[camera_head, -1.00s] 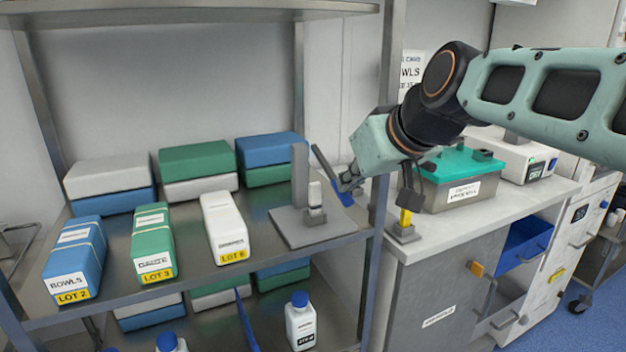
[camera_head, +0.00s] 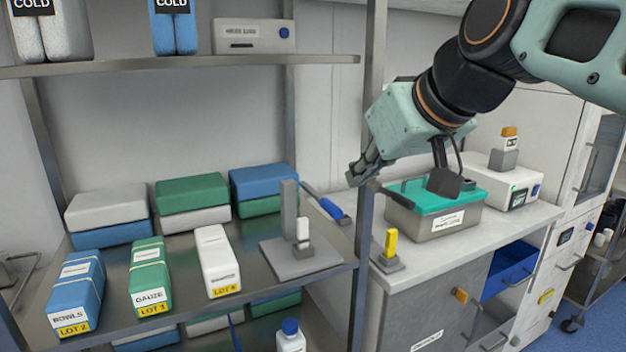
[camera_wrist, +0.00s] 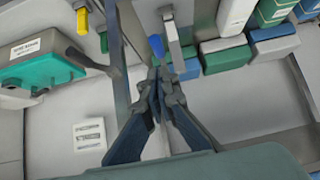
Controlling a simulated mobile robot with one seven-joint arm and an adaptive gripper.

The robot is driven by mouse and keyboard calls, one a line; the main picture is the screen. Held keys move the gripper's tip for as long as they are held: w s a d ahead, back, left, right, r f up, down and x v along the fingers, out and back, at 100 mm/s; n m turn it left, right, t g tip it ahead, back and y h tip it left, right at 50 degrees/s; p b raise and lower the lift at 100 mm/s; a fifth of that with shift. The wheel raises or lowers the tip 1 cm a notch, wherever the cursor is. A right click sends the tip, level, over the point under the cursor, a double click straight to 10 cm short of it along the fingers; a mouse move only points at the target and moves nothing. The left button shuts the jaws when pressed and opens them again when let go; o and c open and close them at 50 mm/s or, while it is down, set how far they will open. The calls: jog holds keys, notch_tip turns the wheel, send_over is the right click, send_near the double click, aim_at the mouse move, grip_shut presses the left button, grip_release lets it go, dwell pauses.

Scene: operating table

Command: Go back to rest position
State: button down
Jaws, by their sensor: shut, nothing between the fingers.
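My gripper (camera_head: 362,180) is shut and empty. It hangs in the air in front of the shelf's right upright, between the shelf and the counter. In the wrist view the gripper (camera_wrist: 160,68) has its fingers together, with a blue-ended tool (camera_wrist: 157,46) showing just beyond the tips. In the head view this blue-handled tool (camera_head: 330,208) leans by the grey stand (camera_head: 300,262) at the shelf's right end. I cannot tell what it rests on. The gripper looks apart from the tool.
The shelf (camera_head: 110,258) holds blue, green and white packs, such as the white pack (camera_head: 217,258). On the counter (camera_head: 500,225) stand a teal-lidded box (camera_head: 437,212), a yellow-topped holder (camera_head: 390,247) and a white device (camera_head: 510,185). A blue drawer (camera_head: 515,268) is open below.

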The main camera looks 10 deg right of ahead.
jog(key=shift+s+r, duration=0.1)
jog(key=s+f+m+g+h, duration=0.1)
jog(key=s+f+m+g, duration=0.1)
jog(key=s+f, duration=0.65)
jog(key=s+f+m+g+h, duration=0.15)
jog(key=s+f, duration=0.25)
jog(key=f, duration=0.9)
notch_tip(320, 180, up, 23)
jog(key=p, duration=2.4)
jog(key=shift+s+a, duration=0.25)
jog(key=shift+s, duration=0.05)
